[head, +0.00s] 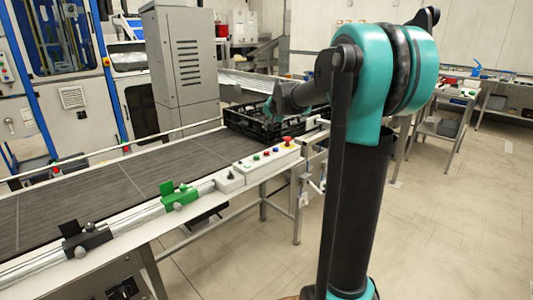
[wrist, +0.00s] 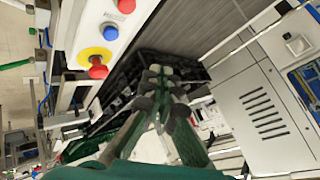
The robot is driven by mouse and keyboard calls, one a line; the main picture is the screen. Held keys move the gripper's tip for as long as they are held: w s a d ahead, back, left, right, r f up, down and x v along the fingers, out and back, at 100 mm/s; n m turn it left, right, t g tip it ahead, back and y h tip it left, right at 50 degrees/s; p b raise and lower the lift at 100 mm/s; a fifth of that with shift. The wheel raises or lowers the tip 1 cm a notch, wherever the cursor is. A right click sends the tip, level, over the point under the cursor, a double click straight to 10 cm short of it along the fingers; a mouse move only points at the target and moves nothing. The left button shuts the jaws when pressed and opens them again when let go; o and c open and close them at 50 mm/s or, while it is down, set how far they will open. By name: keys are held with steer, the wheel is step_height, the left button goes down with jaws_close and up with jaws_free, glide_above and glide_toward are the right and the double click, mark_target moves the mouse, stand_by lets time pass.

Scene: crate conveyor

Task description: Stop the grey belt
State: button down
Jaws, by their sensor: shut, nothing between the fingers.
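The grey belt (head: 95,195) runs from the lower left toward the back in the head view. A pale control box (head: 262,159) with several coloured buttons is mounted along its near edge. A red mushroom button (head: 288,141) on a yellow base sits at the box's far right end. It also shows in the wrist view (wrist: 97,71), with a blue button (wrist: 110,32) beside it. My gripper (wrist: 160,72) is shut and empty, apart from the red button. In the head view my gripper (head: 272,108) is small, over the crate area beyond the box.
A black crate (head: 238,122) stands at the belt's far end, below my gripper. A grey cabinet (head: 180,65) stands behind the belt. Green (head: 180,196) and black (head: 86,238) clamps sit on the near rail. The floor at right is open, with work tables further back.

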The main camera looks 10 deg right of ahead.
mark_target(267, 152)
steer(key=shift+f, duration=4.3)
steer(key=shift+f, duration=0.2)
steer(key=shift+f, duration=0.2)
steer(key=shift+f, duration=0.45)
steer(key=shift+r, duration=0.85)
steer(key=shift+r, duration=2.5)
